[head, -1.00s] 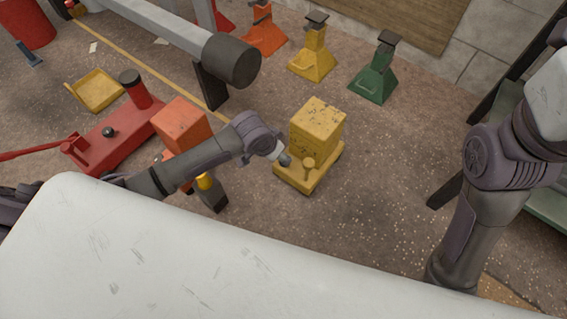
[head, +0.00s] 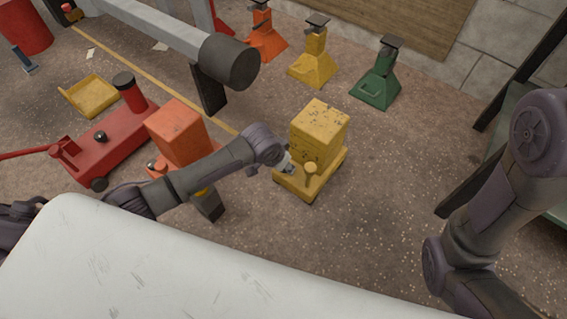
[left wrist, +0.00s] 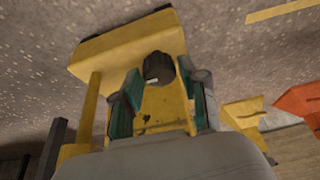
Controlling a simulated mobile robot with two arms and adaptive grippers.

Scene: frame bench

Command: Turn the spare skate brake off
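A yellow skate (head: 325,183) stands on the floor with a yellow block (head: 319,130) on it and a round-topped yellow post (head: 310,170) at its front. The post also shows at the left of the left wrist view (left wrist: 90,110). My left gripper (head: 289,168) is at the skate's near left corner. In the left wrist view its two teal-padded fingers (left wrist: 160,95) are spread apart, with a dark round knob (left wrist: 158,67) on the skate between and just beyond them. I cannot tell whether they touch it. The knob's setting is not readable. My right gripper is out of view.
An orange block (head: 178,130) stands left of the left forearm, beside a red floor jack (head: 110,135). Yellow (head: 313,65) and green (head: 378,85) stands are behind. A grey beam (head: 150,30) reaches in overhead. Floor right of the skate is clear.

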